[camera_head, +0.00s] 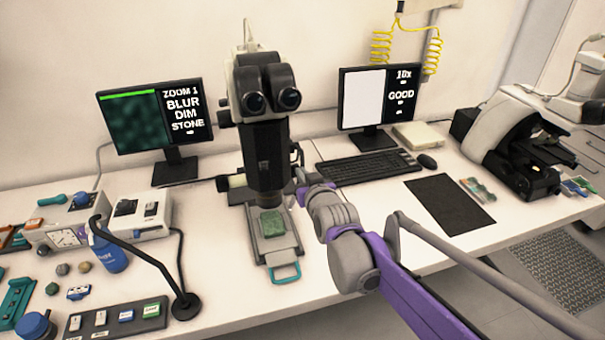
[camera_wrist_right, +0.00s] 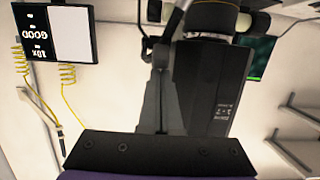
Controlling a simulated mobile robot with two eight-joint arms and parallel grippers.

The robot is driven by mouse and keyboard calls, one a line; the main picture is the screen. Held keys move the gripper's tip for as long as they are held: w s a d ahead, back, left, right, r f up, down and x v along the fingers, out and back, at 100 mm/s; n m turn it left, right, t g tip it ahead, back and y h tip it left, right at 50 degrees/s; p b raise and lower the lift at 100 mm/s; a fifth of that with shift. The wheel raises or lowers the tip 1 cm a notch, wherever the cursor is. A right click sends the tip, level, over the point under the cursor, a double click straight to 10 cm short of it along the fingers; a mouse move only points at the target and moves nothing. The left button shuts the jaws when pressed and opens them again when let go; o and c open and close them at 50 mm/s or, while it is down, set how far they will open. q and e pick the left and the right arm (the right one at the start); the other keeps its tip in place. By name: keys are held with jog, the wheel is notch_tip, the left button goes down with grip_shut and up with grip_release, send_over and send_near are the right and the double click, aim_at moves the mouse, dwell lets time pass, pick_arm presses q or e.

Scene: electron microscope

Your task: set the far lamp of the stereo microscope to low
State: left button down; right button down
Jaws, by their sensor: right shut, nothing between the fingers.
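The stereo microscope (camera_head: 262,150) stands at the middle of the bench, with a green stone (camera_head: 271,224) on its stage. A cream and black cylinder (camera_head: 228,183), perhaps a lamp, sticks out left of its column. I cannot tell which part is the far lamp or its setting. My right gripper (camera_head: 300,180) is at the right side of the microscope, partly hidden by my own wrist. In the right wrist view its dark fingers (camera_wrist_right: 155,98) are together and empty, close beside the black microscope body (camera_wrist_right: 210,85); touching cannot be told. My left gripper is not in view.
The left monitor (camera_head: 152,115) reads ZOOM 1, BLUR, DIM, STONE. The right monitor (camera_head: 377,100) reads 10x, GOOD. A keyboard (camera_head: 365,167) and black mat (camera_head: 450,203) lie right of my arm. A thin black stand (camera_head: 150,260) and several small items crowd the left.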

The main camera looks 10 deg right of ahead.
notch_tip(320, 180, down, 13)
jog(key=t+b, duration=0.5)
jog(key=b, duration=0.6)
jog(key=shift+w+t, duration=0.4)
jog(key=shift+a, duration=0.1)
notch_tip(320, 180, up, 5)
jog(key=p, duration=0.3)
jog(key=f+v, duration=0.1)
jog(key=v, duration=0.9)
jog(key=shift+w+f, duration=0.1)
